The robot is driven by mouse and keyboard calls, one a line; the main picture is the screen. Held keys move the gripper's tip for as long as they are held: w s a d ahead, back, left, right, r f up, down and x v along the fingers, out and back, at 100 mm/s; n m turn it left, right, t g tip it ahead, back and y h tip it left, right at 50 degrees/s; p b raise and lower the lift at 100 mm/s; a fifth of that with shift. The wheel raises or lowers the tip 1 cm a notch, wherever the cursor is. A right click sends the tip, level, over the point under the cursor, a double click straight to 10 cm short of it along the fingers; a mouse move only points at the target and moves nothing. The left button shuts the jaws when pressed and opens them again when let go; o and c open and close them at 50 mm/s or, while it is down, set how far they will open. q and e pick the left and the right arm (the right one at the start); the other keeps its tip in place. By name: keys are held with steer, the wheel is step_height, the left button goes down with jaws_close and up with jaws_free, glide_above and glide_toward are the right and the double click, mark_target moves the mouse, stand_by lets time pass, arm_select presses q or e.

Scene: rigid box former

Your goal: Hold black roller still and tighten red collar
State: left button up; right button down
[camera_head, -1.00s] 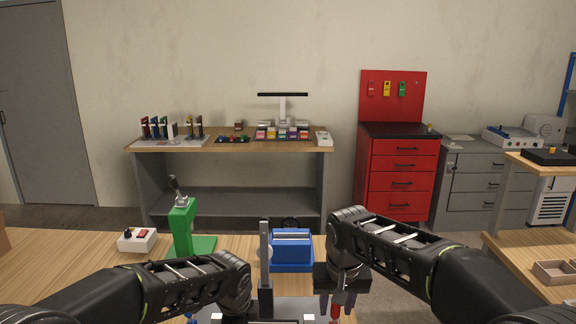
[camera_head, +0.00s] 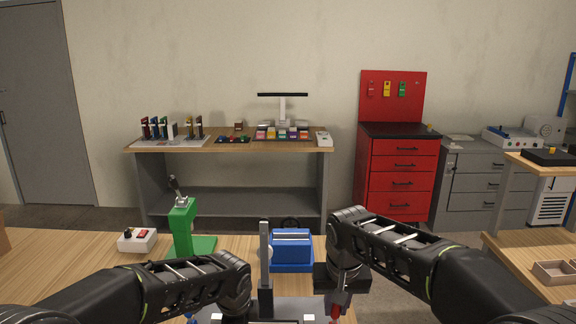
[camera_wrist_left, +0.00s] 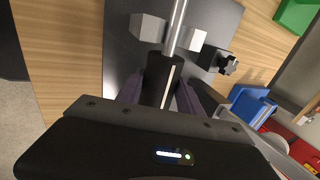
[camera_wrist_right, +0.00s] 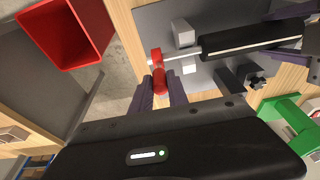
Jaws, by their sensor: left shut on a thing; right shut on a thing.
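The black roller (camera_wrist_left: 161,75) lies on a silver shaft over a dark grey plate (camera_wrist_left: 120,40). My left gripper (camera_wrist_left: 160,96) is shut around the roller, one purple finger on each side. The roller also shows in the right wrist view (camera_wrist_right: 240,40), with the left fingers at its far end. The red collar (camera_wrist_right: 158,72) sits at the shaft's end. My right gripper (camera_wrist_right: 161,90) is shut on it. In the head view the collar (camera_head: 335,311) shows partly below my right gripper (camera_head: 338,298). The left fingertips are hidden there.
Light grey blocks (camera_wrist_right: 183,32) stand by the shaft, and a black knob (camera_wrist_right: 256,82) sits beside the roller. A blue box (camera_head: 291,252), a green stand (camera_head: 184,230) and a white switch box (camera_head: 137,240) stand on the table. A red bin (camera_wrist_right: 68,30) lies beyond the table edge.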

stand_by(0.4)
steer(key=shift+s+t, duration=0.7)
steer(key=shift+f, duration=0.1)
steer(key=shift+s+f+t, duration=0.2)
steer(key=shift+s+t, duration=0.5)
steer(key=shift+s, duration=0.05)
steer(key=shift+s+f+t, duration=0.35)
steer(key=shift+s+t, duration=0.25)
steer(key=shift+t, duration=0.1)
steer(key=shift+s+d, duration=0.1)
steer(key=shift+d, duration=0.05)
